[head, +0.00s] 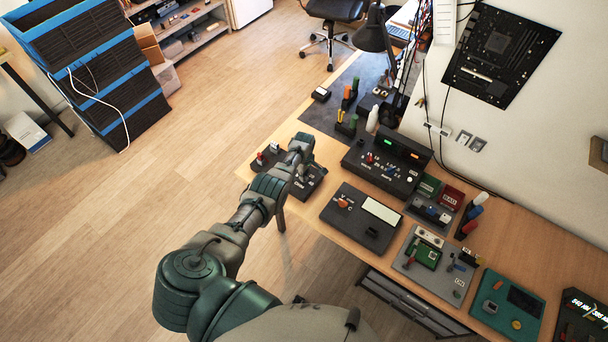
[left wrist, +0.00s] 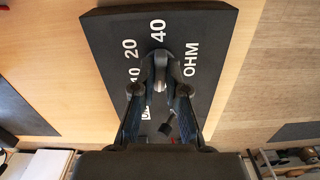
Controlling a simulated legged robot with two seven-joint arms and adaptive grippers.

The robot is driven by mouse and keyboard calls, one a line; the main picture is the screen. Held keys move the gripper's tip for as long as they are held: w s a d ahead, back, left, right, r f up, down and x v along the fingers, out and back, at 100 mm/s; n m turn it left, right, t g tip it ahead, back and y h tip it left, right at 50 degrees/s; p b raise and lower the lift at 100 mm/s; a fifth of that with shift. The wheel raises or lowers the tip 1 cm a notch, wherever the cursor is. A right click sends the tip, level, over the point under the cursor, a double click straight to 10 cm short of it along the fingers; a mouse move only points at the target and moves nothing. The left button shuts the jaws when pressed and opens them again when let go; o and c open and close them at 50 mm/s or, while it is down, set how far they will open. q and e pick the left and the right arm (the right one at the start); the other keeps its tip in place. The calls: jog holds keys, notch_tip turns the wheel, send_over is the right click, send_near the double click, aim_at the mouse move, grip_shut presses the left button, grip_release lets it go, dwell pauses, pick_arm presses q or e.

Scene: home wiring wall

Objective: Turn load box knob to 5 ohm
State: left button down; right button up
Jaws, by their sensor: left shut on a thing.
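The load box is a flat black box, seen in the left wrist view (left wrist: 205,25) with white marks 10, 20, 40 and OHM. In the head view the load box (head: 314,184) lies at the near left end of the bench, partly hidden by my left arm. My left gripper (left wrist: 161,84) is closed around the small knob in the middle of the box face; its fingers hide most of the knob, and I cannot read its setting. In the head view my left gripper (head: 301,158) is above the box. My right gripper is in neither view.
A black meter box with a green display (head: 385,160) stands behind the load box. A dark panel with a white screen (head: 382,211) lies to its right. A tool stand (head: 347,122) and a lamp (head: 375,35) stand farther back.

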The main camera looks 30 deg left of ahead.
pick_arm(q)
jog(key=shift+w+r+n, duration=0.1)
jog(key=shift+n, duration=0.4)
jog(key=c, duration=1.2)
grip_release()
notch_tip(320, 180, up, 12)
jog(key=shift+f, duration=0.2)
jog(key=shift+w, duration=0.1)
